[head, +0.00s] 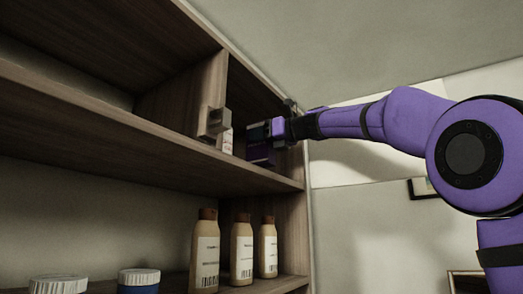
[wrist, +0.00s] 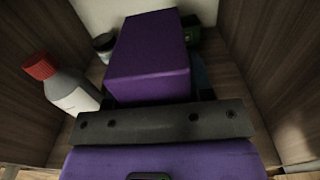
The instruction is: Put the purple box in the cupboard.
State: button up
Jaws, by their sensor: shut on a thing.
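The purple box (wrist: 148,58) is in front of my gripper in the wrist view, inside a wooden compartment. In the head view the purple box (head: 259,153) shows as a dark purple shape at the compartment's opening, partly hidden. My gripper (head: 272,132) is shut on it, reaching in from the right. The fingertips are mostly hidden in both views. The cupboard (head: 150,135) is dark wood with shelves and an upright divider. The box is in the upper right compartment; I cannot tell whether it touches the shelf.
A white bottle with a red cap (wrist: 66,85) stands left of the box. A grey-lidded jar (wrist: 104,44) and a dark green thing (wrist: 191,31) are behind. Tan bottles (head: 206,250) and white-lidded jars (head: 139,279) stand on the shelf below. A handle-like block (head: 211,123) is at the divider.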

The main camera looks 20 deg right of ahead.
aim_at(262, 166)
jog(key=shift+f, duration=1.75)
jog(key=o, duration=1.1)
jog(key=v, duration=1.2)
